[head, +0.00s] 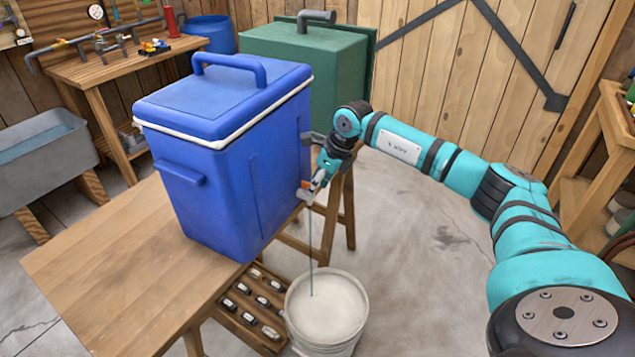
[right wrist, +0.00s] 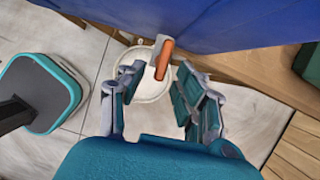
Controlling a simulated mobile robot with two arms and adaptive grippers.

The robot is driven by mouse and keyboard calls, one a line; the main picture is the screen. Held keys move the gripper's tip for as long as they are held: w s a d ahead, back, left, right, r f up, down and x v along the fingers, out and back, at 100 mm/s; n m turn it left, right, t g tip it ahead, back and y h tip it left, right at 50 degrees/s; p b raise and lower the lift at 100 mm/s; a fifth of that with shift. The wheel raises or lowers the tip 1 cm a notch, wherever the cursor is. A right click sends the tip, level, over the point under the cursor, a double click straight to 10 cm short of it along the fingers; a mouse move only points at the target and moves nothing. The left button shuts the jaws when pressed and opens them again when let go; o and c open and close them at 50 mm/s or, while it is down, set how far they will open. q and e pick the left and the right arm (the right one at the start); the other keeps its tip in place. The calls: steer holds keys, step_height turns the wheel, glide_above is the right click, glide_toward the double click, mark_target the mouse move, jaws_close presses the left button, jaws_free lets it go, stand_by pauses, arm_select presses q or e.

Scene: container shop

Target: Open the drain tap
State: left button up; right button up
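The blue cooler (head: 225,165) stands upright on the wooden table, its lid closed. Its drain tap (head: 309,192) sticks out low on the right side. A thin stream runs from the tap down into a white bucket (head: 325,312) on the floor. The right wrist view shows the tap's orange handle (right wrist: 165,59) and the bucket (right wrist: 152,88) below it. My right gripper (head: 320,180) is at the tap. In the right wrist view its fingers (right wrist: 150,90) are spread apart, with the handle just beyond and between the tips; contact cannot be told. My left gripper is out of view.
The wooden table (head: 110,265) is bare left of the cooler. A shelf with small dark items (head: 258,300) sits below it, beside the bucket. A green tank (head: 305,65) stands behind. A grey trough (head: 40,150) and a workbench (head: 105,68) are at left.

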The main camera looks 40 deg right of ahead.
steer(key=v, duration=1.2)
